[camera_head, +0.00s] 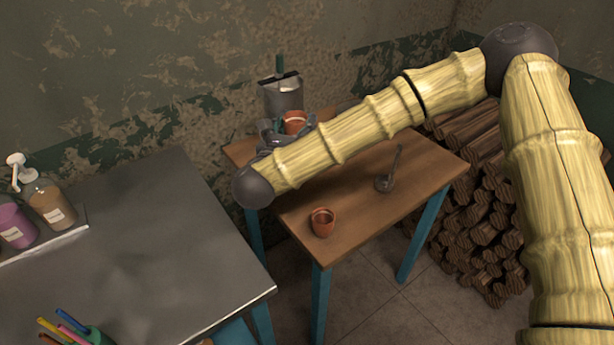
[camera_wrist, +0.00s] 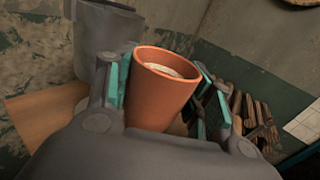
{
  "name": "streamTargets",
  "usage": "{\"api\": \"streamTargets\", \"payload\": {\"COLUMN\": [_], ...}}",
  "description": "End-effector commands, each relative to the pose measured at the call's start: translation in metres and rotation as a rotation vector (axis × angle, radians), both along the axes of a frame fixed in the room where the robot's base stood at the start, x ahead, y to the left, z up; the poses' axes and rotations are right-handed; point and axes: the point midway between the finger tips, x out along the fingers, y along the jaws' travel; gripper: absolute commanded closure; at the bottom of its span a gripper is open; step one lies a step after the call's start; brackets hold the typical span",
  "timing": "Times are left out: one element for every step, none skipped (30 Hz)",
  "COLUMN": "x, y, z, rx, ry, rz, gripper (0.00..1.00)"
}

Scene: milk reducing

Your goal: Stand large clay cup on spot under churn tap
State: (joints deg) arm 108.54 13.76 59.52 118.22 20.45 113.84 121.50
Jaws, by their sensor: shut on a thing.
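The large clay cup (camera_head: 294,122) is orange-brown and looks upright close to the front of the grey metal churn (camera_head: 284,96) at the table's back left. My gripper (camera_wrist: 165,82) is shut on the cup, with teal-padded fingers on both sides of it in the wrist view. The cup's inside (camera_wrist: 172,70) shows something pale. In the wrist view the churn (camera_wrist: 108,42) stands behind and left of the cup. The tap and the spot below it are hidden, and I cannot tell whether the cup's base touches the table. My arm covers part of this area.
A smaller clay cup (camera_head: 322,222) stands at the wooden table's (camera_head: 362,212) front edge. A dark ladle (camera_head: 386,181) is at the right. A metal counter (camera_head: 130,250) with bottles (camera_head: 48,200) is at left. Stacked logs (camera_head: 470,215) lie beyond the table.

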Motion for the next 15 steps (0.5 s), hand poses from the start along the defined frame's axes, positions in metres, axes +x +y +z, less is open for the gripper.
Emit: {"api": "streamTargets", "payload": {"x": [0.000,0.000,0.000,0.000,0.000,0.000,0.000,0.000,0.000,0.000,0.000,-0.001,0.000,0.000,0.000], "y": [0.000,0.000,0.000,0.000,0.000,0.000,0.000,0.000,0.000,0.000,0.000,0.001,0.000,0.000,0.000], "z": [-0.004,-0.005,-0.007,-0.010,-0.013,-0.018,-0.023,-0.029,-0.037,-0.043,-0.049,-0.057,-0.063,-0.069,-0.077], "rx": [0.000,0.000,0.000,-0.001,-0.001,-0.001,-0.002,-0.002,-0.002,-0.002,-0.002,-0.002,-0.002,-0.002,-0.002], "ry": [-0.001,0.000,0.000,0.000,0.000,0.000,0.002,0.002,0.002,0.002,0.002,0.003,0.002,0.002,0.002], "rz": [0.000,0.000,0.000,0.000,0.000,0.000,0.000,0.000,0.000,0.000,0.000,0.001,0.001,0.000,0.000], "gripper": [0.77,0.77,0.77,0.77,0.77,0.77,0.77,0.77,0.77,0.77,0.77,0.77,0.77,0.77,0.77]}}
